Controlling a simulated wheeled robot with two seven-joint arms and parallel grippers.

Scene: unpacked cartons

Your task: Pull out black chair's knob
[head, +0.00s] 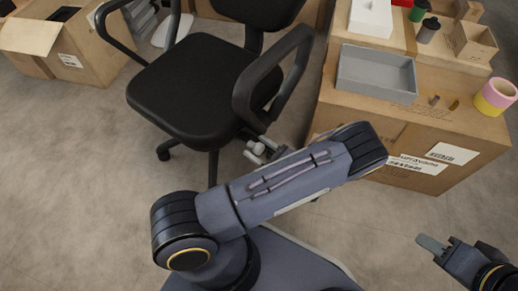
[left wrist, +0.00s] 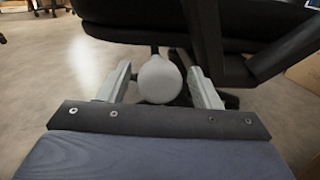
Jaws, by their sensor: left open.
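The black chair (head: 205,85) stands upright at the upper middle of the head view, with a loop armrest on each side. Its underside and an armrest fill the top of the left wrist view. A round, pale grey knob (left wrist: 160,80) shows below the seat there. My left gripper (left wrist: 159,74) is open, with one finger on each side of the knob and visible gaps. In the head view, my left gripper (head: 261,150) is beside the chair's right side, partly hidden by my forearm. My right gripper (head: 434,246) is at the lower right, apart from the chair; its finger opening is unclear.
A carton (head: 400,135) right of the chair bears a grey tray (head: 376,75) and pink-yellow tape rolls (head: 495,97). An open carton (head: 75,45) stands at the upper left. Clear floor (head: 75,180) lies left and in front of the chair.

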